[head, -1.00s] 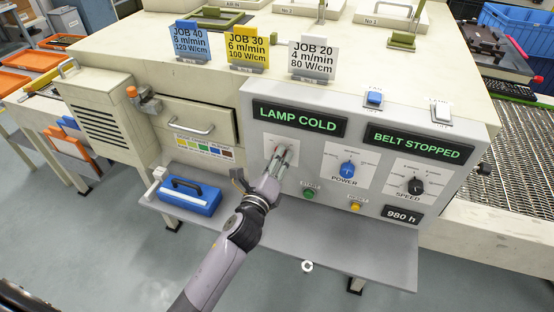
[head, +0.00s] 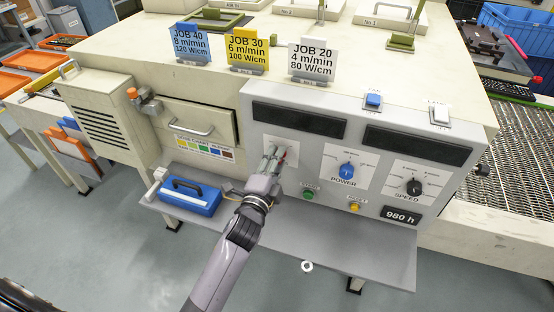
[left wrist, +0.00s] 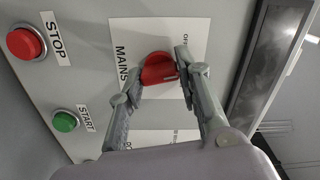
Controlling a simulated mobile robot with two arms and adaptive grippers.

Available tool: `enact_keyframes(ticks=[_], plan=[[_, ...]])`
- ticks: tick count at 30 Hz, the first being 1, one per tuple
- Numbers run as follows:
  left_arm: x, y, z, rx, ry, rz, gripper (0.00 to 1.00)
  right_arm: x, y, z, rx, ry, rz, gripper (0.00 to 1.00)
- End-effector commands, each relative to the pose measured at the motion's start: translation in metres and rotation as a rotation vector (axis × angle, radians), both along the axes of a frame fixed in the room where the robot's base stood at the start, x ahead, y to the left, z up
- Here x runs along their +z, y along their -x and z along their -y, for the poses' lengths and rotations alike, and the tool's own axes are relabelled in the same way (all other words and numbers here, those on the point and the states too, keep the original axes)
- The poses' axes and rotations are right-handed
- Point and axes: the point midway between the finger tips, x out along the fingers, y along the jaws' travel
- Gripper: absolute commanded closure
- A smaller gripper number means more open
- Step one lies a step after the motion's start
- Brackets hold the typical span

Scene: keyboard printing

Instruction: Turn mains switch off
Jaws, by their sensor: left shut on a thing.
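The red mains switch (left wrist: 158,69) is a rotary knob on a white plate marked MAINS on the grey control panel. My left gripper (left wrist: 160,74) has its two fingers on opposite sides of the knob and is shut on it. In the head view, the left gripper (head: 275,152) reaches up to the panel and covers most of the switch; a bit of red (head: 285,155) shows beside the fingers. Both panel displays (head: 298,119) (head: 417,145) are dark. My right gripper is not in view.
A red STOP button (left wrist: 26,43) and a green START button (left wrist: 66,121) sit near the switch. The blue POWER knob (head: 347,169) and black SPEED knob (head: 414,187) are to the right. A blue box (head: 190,196) stands on the shelf at left.

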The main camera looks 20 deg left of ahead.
Motion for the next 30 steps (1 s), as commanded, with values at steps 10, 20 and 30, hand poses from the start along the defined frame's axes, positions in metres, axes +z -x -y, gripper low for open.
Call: enact_keyframes(ticks=[10, 20, 30], plan=[[0.000, 0.000, -0.001, 0.001, 0.311, -0.013, 0.96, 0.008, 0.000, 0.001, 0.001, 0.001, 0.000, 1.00], [0.000, 0.000, 0.000, 0.001, 0.501, -0.020, 0.96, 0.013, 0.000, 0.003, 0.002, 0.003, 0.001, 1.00], [-0.001, 0.000, 0.000, 0.001, 0.570, -0.023, 0.96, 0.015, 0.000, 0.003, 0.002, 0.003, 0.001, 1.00]])
